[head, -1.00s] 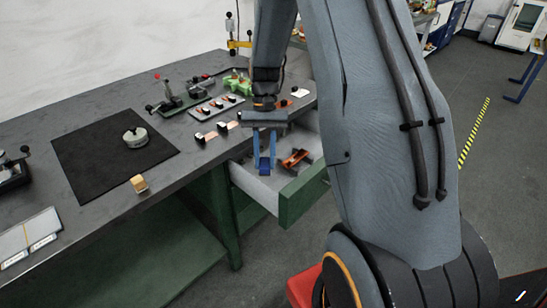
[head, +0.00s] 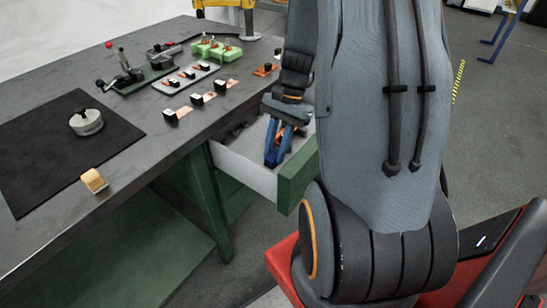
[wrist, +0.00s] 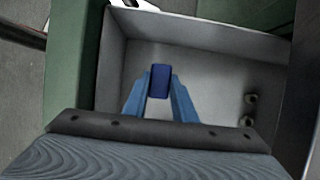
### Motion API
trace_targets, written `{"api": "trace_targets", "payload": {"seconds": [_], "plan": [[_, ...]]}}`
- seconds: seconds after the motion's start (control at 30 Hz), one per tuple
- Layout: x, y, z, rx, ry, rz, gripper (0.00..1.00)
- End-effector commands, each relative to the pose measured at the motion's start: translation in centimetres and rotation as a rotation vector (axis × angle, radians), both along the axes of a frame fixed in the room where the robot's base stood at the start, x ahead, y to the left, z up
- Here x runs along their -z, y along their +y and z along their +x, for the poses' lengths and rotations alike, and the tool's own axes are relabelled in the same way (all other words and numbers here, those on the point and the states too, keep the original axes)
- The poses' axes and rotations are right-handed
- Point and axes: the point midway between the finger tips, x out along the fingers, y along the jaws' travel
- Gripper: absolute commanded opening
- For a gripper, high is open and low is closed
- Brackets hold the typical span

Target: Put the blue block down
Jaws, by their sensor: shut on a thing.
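The blue block (wrist: 159,83) is held between the two blue fingers of my gripper (wrist: 159,75) in the wrist view. My gripper also shows in the head view (head: 275,155), pointing down in the open drawer (head: 245,172) under the bench top. The block is dark blue and is hard to separate from the fingers in the head view. In the wrist view the drawer's pale grey inside (wrist: 215,85) surrounds the block and fingers. I cannot tell whether the block touches the drawer floor.
The drawer has a green front (head: 297,178). Small round things (wrist: 251,97) lie at its right side in the wrist view. The dark bench (head: 150,165) carries a black mat (head: 50,165), a round weight (head: 86,122), a tan block (head: 94,181) and a grey rack (head: 186,78).

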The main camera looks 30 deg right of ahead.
Motion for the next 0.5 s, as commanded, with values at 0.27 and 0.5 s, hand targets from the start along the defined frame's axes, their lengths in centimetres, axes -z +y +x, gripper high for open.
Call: {"api": "trace_targets", "payload": {"seconds": [0.27,0.5], "plan": [[2.6,0.1,0.0,-0.003,0.003,0.002,0.02],[4.6,0.1,0.1,-0.003,-0.001,-0.002,0.02]]}}
